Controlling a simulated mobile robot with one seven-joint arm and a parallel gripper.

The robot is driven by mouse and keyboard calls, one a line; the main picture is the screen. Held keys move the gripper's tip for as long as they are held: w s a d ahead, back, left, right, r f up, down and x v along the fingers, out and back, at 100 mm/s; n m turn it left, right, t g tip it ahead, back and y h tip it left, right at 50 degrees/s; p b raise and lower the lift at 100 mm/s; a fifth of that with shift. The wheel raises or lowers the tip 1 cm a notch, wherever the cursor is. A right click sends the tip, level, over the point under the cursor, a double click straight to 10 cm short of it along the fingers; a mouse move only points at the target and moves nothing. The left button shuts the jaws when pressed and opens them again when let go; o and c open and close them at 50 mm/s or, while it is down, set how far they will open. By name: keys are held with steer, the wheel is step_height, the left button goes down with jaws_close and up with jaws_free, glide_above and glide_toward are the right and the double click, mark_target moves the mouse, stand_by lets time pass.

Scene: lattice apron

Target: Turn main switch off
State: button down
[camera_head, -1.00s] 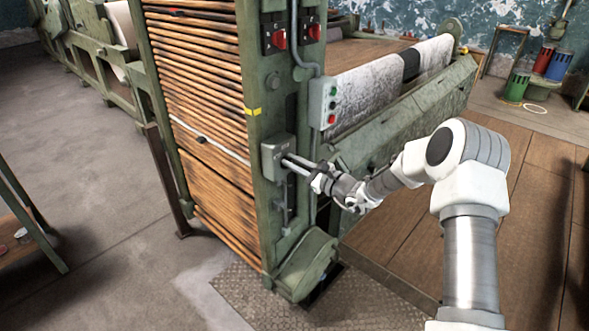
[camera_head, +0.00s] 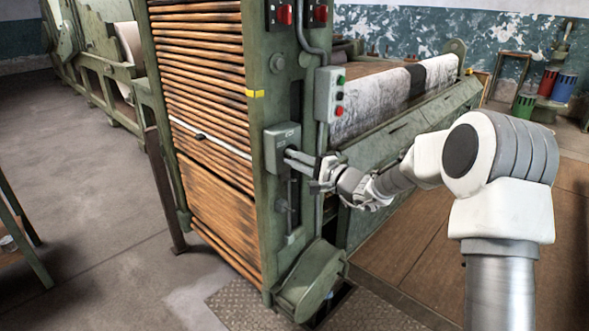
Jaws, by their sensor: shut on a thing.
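A grey switch box (camera_head: 283,148) is mounted on the green end post of the machine; I take it to be the main switch. A short light-grey bar (camera_head: 299,157), which looks like its handle, sticks out from the box's right side. My gripper (camera_head: 318,167) is at the outer end of this bar and is shut on it. The fingers are small and partly merge with the bar, so the exact grip is hard to see. Any marking on the box is too small to read.
A button box (camera_head: 329,94) with green and red buttons sits just above my gripper. Red rotary switches (camera_head: 285,14) are higher on the green post (camera_head: 262,210). A conduit runs down beside it. A rounded green cover (camera_head: 312,279) is below. Open floor lies left.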

steer(key=shift+f+n, duration=0.25)
steer(key=shift+n, duration=0.85)
steer(key=c, duration=0.9)
jaws_free()
steer(key=shift+o, duration=0.2)
steer(key=p+v, duration=0.3)
steer(key=v, duration=1.4)
steer(key=shift+s, duration=0.2)
